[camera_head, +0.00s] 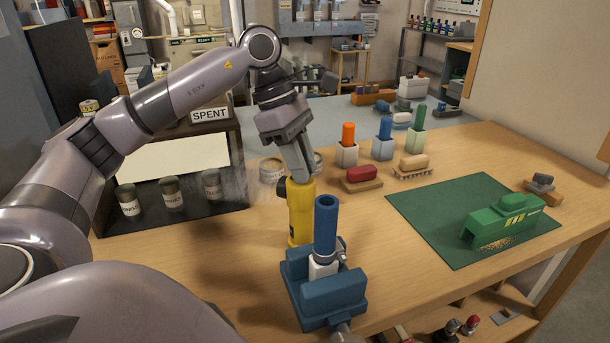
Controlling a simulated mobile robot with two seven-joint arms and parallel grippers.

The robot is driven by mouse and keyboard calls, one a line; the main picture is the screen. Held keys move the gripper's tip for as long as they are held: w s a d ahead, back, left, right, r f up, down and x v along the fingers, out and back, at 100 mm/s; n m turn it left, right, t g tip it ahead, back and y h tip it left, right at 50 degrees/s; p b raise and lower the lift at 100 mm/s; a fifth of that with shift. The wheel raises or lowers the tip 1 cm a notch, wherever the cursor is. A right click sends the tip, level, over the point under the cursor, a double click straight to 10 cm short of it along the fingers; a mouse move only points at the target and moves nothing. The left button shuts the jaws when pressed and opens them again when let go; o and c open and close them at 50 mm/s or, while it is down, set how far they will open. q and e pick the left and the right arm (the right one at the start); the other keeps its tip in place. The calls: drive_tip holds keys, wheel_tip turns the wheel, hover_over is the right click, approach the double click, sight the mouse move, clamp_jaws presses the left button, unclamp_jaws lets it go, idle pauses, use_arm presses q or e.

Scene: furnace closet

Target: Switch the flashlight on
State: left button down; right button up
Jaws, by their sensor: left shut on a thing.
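A yellow upright body with a dark knob on its left side, which looks like the flashlight (300,217), stands on the wooden bench. My left gripper (302,178) reaches down from above and is shut at its top. The lower right of the yellow body is hidden behind a blue tube. I cannot see a lens or any light from it. My right gripper is not in view.
A blue vise (330,293) at the bench's front edge holds an upright blue tube (326,228) close by the flashlight. A green mat (435,232) with a green block plane-like tool (502,216) lies right. A dark tray marked SPENT (190,222) with several cans stands left. Brushes and coloured sticks stand behind.

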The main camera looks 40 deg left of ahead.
use_arm(q)
drive_tip(key=shift+a+h, duration=0.1)
drive_tip(key=shift+h, duration=0.3)
drive_tip(key=c, duration=1)
unclamp_jaws()
drive_tip(key=shift+o, duration=0.2)
drive_tip(key=v, duration=0.7)
drive_tip(key=shift+s+r, duration=0.1)
drive_tip(key=shift+s, duration=0.05)
